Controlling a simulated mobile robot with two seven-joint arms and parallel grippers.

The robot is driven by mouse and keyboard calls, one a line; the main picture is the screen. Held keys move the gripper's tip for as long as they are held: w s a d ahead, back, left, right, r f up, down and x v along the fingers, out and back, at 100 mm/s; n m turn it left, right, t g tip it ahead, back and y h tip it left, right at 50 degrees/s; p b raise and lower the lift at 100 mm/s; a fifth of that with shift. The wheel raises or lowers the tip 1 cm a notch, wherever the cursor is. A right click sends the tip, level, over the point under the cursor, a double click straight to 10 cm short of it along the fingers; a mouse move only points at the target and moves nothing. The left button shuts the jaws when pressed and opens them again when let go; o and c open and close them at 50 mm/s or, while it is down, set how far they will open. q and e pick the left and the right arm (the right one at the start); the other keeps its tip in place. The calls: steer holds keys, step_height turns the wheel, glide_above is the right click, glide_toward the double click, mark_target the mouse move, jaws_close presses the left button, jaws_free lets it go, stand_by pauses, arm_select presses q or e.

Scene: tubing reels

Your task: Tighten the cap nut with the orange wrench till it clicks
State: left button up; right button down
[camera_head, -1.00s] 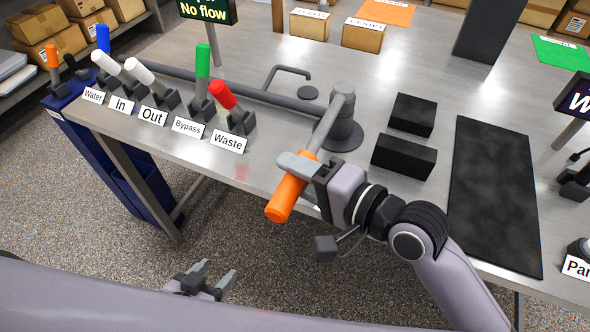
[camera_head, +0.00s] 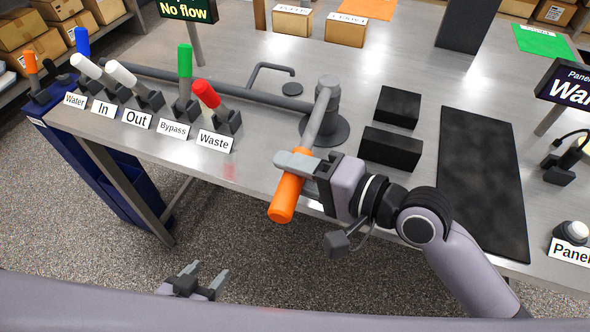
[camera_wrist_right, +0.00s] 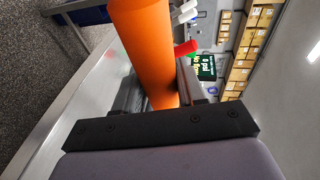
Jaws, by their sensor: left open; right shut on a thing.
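The orange wrench (camera_head: 287,199) has an orange grip and a grey shaft, and its far end is at the grey post fitting (camera_head: 327,118) on the table. The cap nut itself is too hidden to make out there. My right gripper (camera_head: 304,167) is shut on the wrench's orange grip near the table's front edge. In the right wrist view the orange grip (camera_wrist_right: 146,45) lies between the fingers. My left gripper (camera_head: 203,277) is open and empty, low in front of the table over the floor.
Labelled valve levers, such as the red Waste lever (camera_head: 207,95) and green Bypass lever (camera_head: 185,62), stand left of the wrench. Black blocks (camera_head: 391,146) and a black mat (camera_head: 484,180) lie to the right. A sign (camera_head: 188,9) reads "No flow".

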steer(key=shift+r, duration=3.45)
steer(key=shift+w, duration=0.1)
